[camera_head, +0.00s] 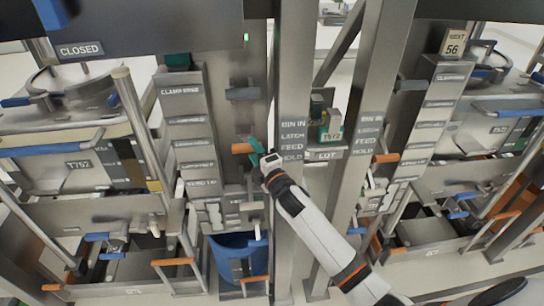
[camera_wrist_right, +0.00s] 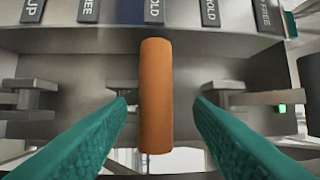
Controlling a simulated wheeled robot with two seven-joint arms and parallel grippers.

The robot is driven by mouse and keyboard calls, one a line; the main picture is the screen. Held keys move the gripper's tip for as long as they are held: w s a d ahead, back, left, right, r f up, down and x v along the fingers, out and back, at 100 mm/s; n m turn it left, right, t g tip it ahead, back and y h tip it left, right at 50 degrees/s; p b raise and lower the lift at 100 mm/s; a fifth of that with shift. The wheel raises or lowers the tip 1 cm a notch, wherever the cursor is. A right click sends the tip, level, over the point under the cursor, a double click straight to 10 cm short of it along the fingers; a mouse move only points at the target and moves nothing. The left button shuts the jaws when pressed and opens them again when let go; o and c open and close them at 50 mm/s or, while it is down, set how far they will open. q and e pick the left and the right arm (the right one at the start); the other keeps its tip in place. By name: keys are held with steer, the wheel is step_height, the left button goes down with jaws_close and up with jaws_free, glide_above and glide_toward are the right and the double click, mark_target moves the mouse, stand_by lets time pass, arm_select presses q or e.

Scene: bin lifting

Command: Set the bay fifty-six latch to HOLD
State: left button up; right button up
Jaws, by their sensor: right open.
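The sign reading 56 (camera_head: 453,42) is at the upper right, above the right-hand column of grey labelled plates. An orange handle (camera_head: 386,158) sticks out by that column, beside a plate lettered LATCH, FEED and HOLD (camera_head: 370,142). My right gripper (camera_head: 253,149) is at another orange handle (camera_head: 242,148), by the left-hand column and a similar plate (camera_head: 292,141). In the right wrist view, this orange handle (camera_wrist_right: 155,95) stands between the two open teal fingers of my right gripper (camera_wrist_right: 160,110), with gaps on both sides. My left gripper is not in view.
Steel posts (camera_head: 352,120) stand between the two columns. A blue bin (camera_head: 238,258) is low, below the left-hand column. Metal levers flank the orange handle in the right wrist view, with HOLD and FREE labels (camera_wrist_right: 153,10) above.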

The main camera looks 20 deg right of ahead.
steer(key=s+d+r+p, duration=0.1)
steer(key=s+r+p, duration=0.2)
steer(key=s+p, duration=0.2)
steer(key=shift+s+d+r, duration=0.2)
steer(key=shift+s+r, duration=0.1)
steer(key=shift+s, duration=1.6)
steer(key=shift+p, duration=0.3)
steer(key=s+d+b, duration=0.1)
steer(key=s+b, duration=0.3)
steer(key=s, duration=0.7)
steer(key=shift+s+d+f, duration=0.15)
steer(key=shift+s+f, duration=0.25)
